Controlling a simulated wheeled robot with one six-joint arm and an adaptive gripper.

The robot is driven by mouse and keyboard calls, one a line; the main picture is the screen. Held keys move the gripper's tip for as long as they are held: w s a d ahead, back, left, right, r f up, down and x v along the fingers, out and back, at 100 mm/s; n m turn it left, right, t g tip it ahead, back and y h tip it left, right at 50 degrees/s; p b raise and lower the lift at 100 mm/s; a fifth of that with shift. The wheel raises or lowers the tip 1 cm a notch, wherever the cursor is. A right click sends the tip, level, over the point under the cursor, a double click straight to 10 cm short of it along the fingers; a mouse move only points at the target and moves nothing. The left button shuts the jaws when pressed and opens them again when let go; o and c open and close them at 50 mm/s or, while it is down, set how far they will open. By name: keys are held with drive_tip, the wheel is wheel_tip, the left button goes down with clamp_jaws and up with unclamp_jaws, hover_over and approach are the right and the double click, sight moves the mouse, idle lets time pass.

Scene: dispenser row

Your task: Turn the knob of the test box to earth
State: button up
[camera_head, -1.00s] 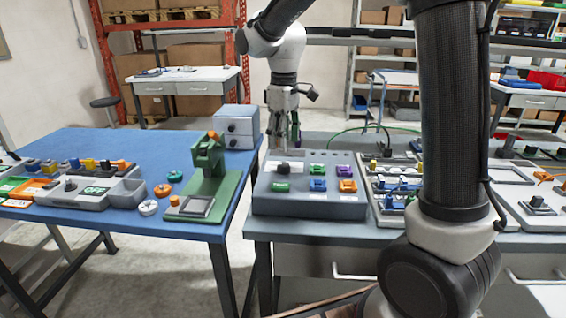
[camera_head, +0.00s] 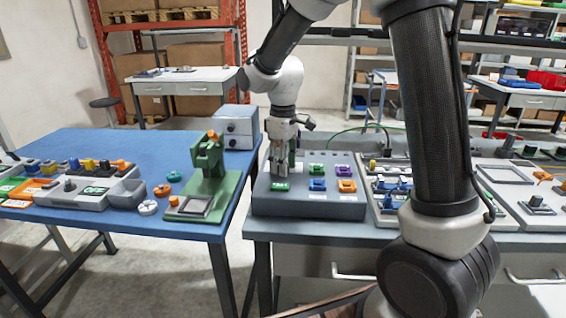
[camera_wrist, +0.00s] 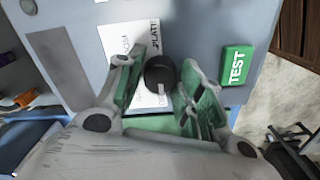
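The test box is a grey sloped-top box (camera_head: 330,207) on the right-hand table. Its knob is hidden behind my gripper (camera_head: 282,168) in the head view. In the wrist view the round black knob (camera_wrist: 160,72) with a pale pointer mark (camera_wrist: 163,99) lies between the fingers of my gripper (camera_wrist: 157,82). The fingers stand open on either side of the knob, close to it; I cannot tell if they touch. A white label plate (camera_wrist: 125,45) lies under the knob, reading "PLATE" on one edge; its other words are partly hidden. A green TEST button (camera_wrist: 236,66) is beside it.
Green, blue, purple and orange blocks sit on the box top, such as the orange one (camera_head: 346,186). A green press-like stand (camera_head: 208,165) is on the blue table to the left. A panel with connectors (camera_head: 385,180) stands right of the box.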

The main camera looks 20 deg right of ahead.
drive_tip(key=c, duration=0.4)
drive_tip(key=shift+c, duration=0.2)
drive_tip(key=shift+m, duration=0.3)
drive_tip(key=m, duration=1.2)
drive_tip(key=shift+m, duration=2.5)
